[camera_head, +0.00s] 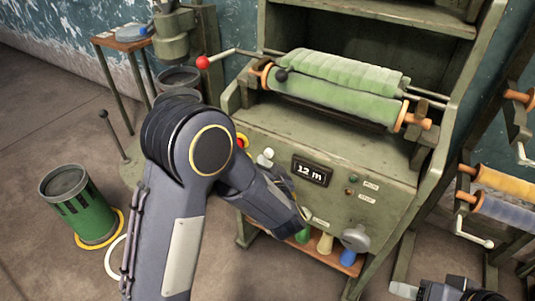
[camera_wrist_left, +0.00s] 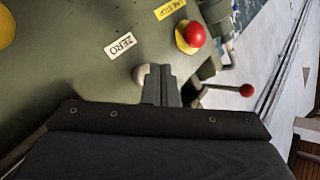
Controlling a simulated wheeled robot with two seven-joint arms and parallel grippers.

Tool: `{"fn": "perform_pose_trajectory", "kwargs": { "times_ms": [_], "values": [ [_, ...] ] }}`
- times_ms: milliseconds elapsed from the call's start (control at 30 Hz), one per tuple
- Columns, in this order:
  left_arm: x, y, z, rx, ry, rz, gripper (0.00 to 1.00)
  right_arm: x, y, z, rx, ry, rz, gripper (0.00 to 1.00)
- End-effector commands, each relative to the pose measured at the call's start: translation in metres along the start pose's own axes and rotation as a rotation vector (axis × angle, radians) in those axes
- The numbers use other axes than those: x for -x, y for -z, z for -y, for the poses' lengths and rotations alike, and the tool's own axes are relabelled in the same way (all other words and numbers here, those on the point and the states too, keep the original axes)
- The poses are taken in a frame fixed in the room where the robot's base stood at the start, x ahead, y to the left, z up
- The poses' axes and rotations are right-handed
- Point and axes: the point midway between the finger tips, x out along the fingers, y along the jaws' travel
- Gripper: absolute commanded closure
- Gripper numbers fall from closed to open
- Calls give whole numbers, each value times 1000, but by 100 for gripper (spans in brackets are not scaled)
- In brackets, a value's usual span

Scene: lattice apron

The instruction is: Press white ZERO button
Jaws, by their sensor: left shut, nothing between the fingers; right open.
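The white ZERO button (camera_wrist_left: 138,75) shows in the left wrist view, partly hidden behind my left gripper (camera_wrist_left: 160,72). Its ZERO label (camera_wrist_left: 121,45) is just above it on the green panel. My left gripper is shut and empty, with its fingertips right beside the button in the picture. I cannot tell whether they touch it. In the head view my left forearm covers part of the machine's front panel (camera_head: 345,205), and the left fingertips are hidden. My right gripper (camera_head: 405,290) is open at the lower right edge of the head view, partly cut off.
A red button on a yellow base (camera_wrist_left: 194,34) is close to the ZERO label. A lever with a red ball (camera_wrist_left: 246,90) juts out to the right of the fingers. A display reading 12 m (camera_head: 312,171) is on the panel. A green bin (camera_head: 77,205) stands at left.

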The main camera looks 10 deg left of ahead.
Motion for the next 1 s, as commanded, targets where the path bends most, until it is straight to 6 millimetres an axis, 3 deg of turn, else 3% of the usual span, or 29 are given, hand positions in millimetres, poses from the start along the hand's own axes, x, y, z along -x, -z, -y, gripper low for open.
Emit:
{"fn": "perform_pose_trajectory", "kwargs": {
  "times_ms": [1000],
  "values": [
    [-6,5,-5,0,0,0,100,3,2,1,0,0,0,48]
  ]
}}
